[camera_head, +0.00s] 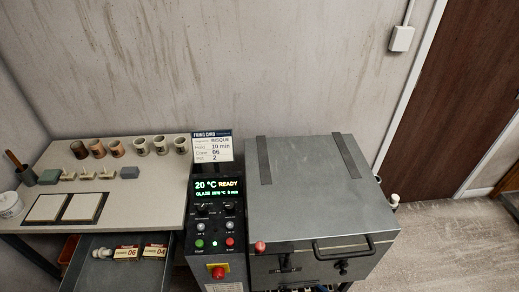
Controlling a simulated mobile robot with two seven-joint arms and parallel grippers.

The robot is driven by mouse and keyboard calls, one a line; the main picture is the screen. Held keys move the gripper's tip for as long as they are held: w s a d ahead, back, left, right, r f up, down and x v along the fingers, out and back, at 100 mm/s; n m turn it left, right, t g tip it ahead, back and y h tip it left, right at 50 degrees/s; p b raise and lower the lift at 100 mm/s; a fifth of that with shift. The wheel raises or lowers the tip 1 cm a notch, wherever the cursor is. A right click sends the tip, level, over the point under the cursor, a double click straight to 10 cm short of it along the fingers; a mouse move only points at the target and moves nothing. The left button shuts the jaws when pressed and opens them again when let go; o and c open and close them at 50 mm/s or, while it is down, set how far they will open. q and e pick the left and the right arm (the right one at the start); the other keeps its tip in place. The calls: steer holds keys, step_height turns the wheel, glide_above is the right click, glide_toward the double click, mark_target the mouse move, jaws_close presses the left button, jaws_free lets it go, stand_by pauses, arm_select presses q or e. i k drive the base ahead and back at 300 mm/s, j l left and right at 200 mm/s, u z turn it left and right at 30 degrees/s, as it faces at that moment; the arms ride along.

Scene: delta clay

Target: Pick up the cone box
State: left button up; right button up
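Two small cone boxes with red and cream labels lie in the open grey drawer below the table at the lower left. One is the cone box marked 06 (126,253), left of the other. The cone box marked 04 (155,251) lies just to its right, with a small gap. A firing card (212,146) stands behind the control panel and reads bisque, hold 10 min, cone 06 and 2. Neither of my grippers shows in the head view.
The open drawer (84,276) also holds a pale item at its left. The table (150,205) bears several cups, small blocks and two white tiles. A control panel (215,210) reading 20 °C READY stands between the table and a closed grey kiln (310,205).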

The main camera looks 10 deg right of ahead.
mark_target(131, 252)
steer(key=u, duration=0.85)
